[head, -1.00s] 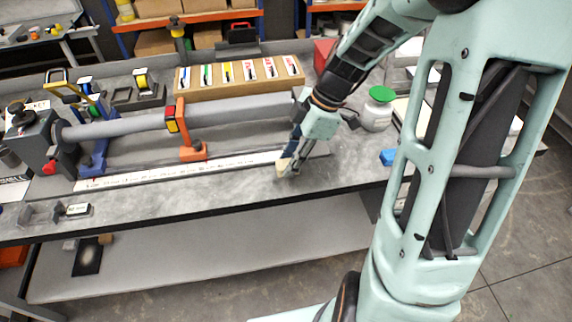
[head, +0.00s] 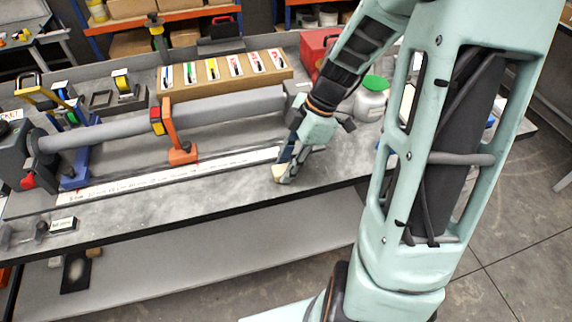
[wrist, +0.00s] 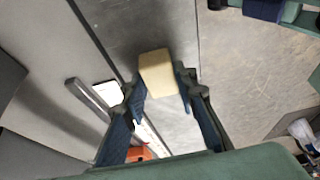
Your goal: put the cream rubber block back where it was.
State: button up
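The cream rubber block (head: 279,173) shows at the tips of my gripper (head: 286,172), near the bench's front edge. In the wrist view the block (wrist: 158,72) sits between the two fingertips of my gripper (wrist: 161,86), with a finger against each side. My gripper is shut on it. The block is close above or on the grey bench (head: 225,183); I cannot tell if it touches the top. It is just in front of the right end of the long white marked strip (head: 180,173).
Behind are a grey tube (head: 215,110), an orange clamp stand (head: 181,155) and a wooden rack (head: 225,85) with several coloured tools. A white jar with a green lid (head: 371,98) and a red box (head: 316,48) stand to the right. Bare bench lies left of the block.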

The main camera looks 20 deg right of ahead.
jog(key=o, duration=0.4)
jog(key=shift+c, duration=0.2)
jog(key=shift+r, duration=0.25)
jog(key=v, duration=1.2)
jog(key=shift+p, duration=0.4)
